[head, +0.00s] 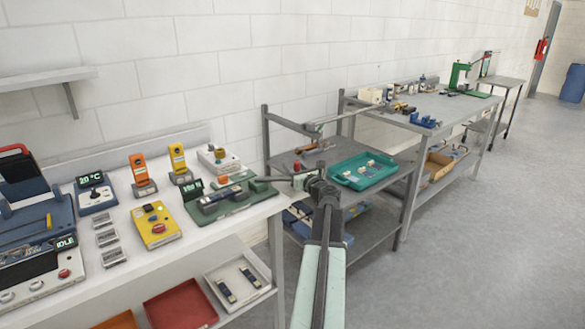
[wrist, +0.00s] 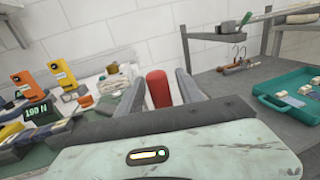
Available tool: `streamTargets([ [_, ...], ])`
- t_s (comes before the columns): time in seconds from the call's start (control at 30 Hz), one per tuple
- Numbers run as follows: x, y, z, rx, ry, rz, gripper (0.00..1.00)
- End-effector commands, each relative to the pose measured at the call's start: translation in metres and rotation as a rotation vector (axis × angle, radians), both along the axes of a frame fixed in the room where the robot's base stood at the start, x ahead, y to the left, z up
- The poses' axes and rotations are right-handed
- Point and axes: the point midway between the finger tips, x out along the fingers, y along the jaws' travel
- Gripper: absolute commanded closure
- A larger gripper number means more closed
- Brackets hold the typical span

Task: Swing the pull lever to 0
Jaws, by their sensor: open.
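The pull tester (head: 233,200) is a green bench device at the right end of the white table, with a small display (head: 193,190) that seems to read 190 N. The display also shows at the left of the wrist view (wrist: 37,112). A red cylindrical grip (wrist: 157,90), apparently the pull lever's handle, stands between my gripper's two grey fingers (wrist: 161,82). The fingers are open, with a gap visible on each side of the grip. In the head view my gripper (head: 305,182) is at the tester's right end, and the lever is mostly hidden there.
The floor (head: 460,240) at right is clear.

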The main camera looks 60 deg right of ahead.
Motion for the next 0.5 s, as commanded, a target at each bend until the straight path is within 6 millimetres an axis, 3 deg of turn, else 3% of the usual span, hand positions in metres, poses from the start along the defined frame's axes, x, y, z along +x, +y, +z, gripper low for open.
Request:
streamTargets([
  [0.1, 0.0095, -0.0061, 0.0000, 0.000, 0.000, -0.001, 0.57],
  [0.3, 0.0088, -0.0056, -0.0001, -0.001, 0.001, -0.002, 0.57],
  [0.43, 0.0085, -0.0056, -0.0001, -0.001, 0.001, -0.002, 0.93],
  [0.47, 0.0085, -0.0056, -0.0001, -0.001, 0.001, -0.001, 1.00],
  [0.5, 0.0086, -0.0056, -0.0001, -0.001, 0.001, -0.001, 1.00],
])
